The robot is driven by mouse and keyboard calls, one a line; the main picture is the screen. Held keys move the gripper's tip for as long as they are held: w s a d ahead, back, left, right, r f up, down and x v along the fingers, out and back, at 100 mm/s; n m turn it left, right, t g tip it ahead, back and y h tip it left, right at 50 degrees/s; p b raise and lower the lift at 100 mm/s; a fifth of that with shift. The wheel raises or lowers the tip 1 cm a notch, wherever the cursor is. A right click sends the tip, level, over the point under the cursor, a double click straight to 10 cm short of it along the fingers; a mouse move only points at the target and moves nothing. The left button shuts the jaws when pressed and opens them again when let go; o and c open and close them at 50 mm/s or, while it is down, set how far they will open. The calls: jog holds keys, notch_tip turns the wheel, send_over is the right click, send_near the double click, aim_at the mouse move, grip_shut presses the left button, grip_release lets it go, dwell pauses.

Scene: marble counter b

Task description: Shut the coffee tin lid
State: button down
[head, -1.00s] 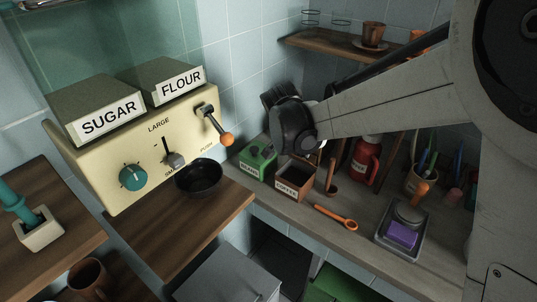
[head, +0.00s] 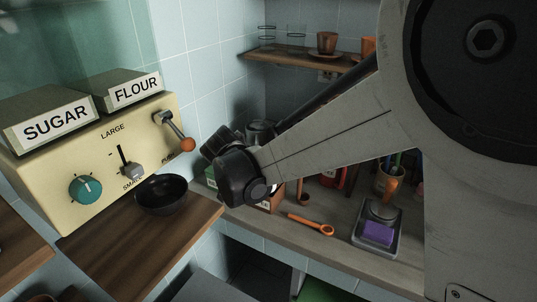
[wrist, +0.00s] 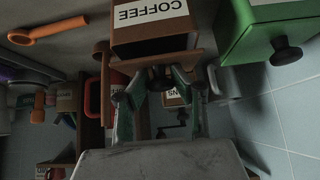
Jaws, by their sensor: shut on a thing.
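The coffee tin (wrist: 151,38) is a brown box with a white COFFEE label, upside down at the top of the wrist view. Its dark opening shows below the label. The brown lid (wrist: 190,61) stands raised at the opening, with a dark knob on its near side. My gripper (wrist: 160,76) is shut on the lid's knob, a finger on each side of it. In the head view my gripper (head: 238,172) covers most of the tin. Only a brown strip of the coffee tin (head: 273,200) shows there, and the lid is hidden.
A green tin (wrist: 270,28) with a dark knob stands close beside the coffee tin. An orange spoon (head: 310,224) lies on the counter in front. A tray with a purple sponge (head: 378,233) is to the right. A black bowl (head: 161,194) sits at the left.

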jog(key=shift+s+a+f, duration=0.15)
jog(key=shift+s+f, duration=0.15)
jog(key=c, duration=1.4)
grip_release()
jog(key=shift+s+a+r, duration=0.1)
jog(key=shift+r, duration=0.05)
jog(key=shift+c, duration=0.2)
jog(key=shift+r, duration=5)
